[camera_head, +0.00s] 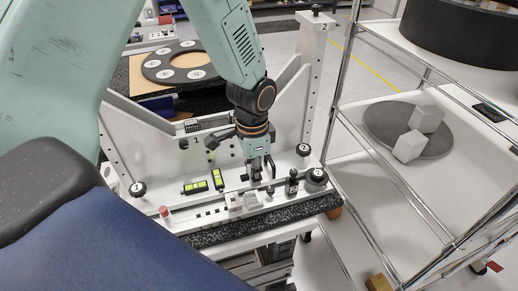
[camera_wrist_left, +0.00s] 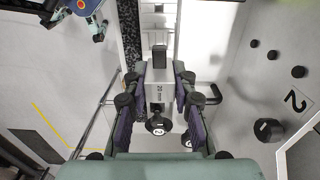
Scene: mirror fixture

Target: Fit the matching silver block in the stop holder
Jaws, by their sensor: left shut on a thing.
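My left gripper (camera_head: 260,176) points down over the right part of the grey fixture (camera_head: 160,203). In the head view the fingers and arm largely hide this block. A row of small silver blocks (camera_head: 238,201) sits along the fixture's front, just in front of the gripper. I cannot tell which part is the stop holder, or whether the held block touches the fixture. My right gripper is in neither view.
Two yellow-green levels (camera_head: 194,187) lie left of the gripper. A black upright part (camera_head: 292,183) and a black numbered knob (camera_head: 317,175) stand close on its right. A red-topped peg (camera_head: 164,212) is at front left. A wire-frame shelf cart (camera_head: 370,150) stands at right.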

